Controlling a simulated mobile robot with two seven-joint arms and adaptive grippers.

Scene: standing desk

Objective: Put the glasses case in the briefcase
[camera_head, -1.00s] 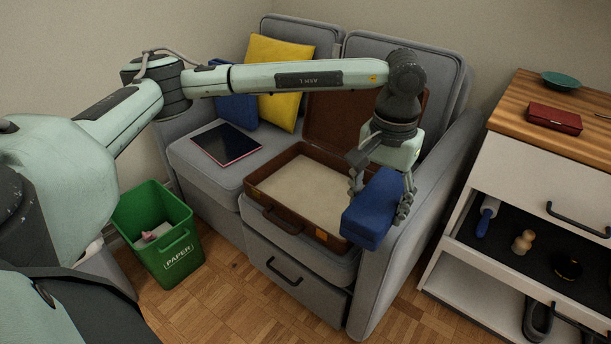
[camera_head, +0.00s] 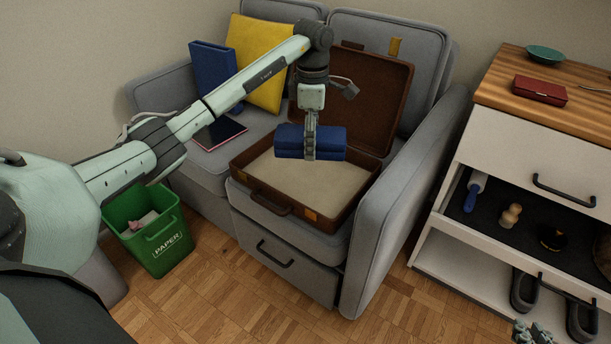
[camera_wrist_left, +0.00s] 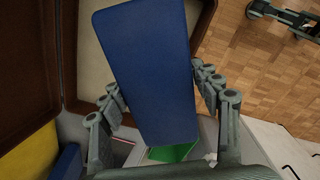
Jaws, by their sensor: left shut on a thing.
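The blue glasses case (camera_head: 332,141) is held in my left gripper (camera_head: 311,150), above the open briefcase (camera_head: 262,203). The briefcase is brown with a pale lining, lies on the sofa seat, and its lid leans back against the backrest. In the left wrist view the case (camera_wrist_left: 150,70) sits between the fingers of my left gripper (camera_wrist_left: 160,98), with the briefcase (camera_wrist_left: 78,103) beneath it. Only a bit of my right gripper (camera_head: 533,335) shows at the bottom right edge; its fingers are unclear.
A green paper bin (camera_head: 165,246) stands at left. A cabinet with an open drawer (camera_head: 485,222) is at right, with a red box (camera_head: 540,90) on top.

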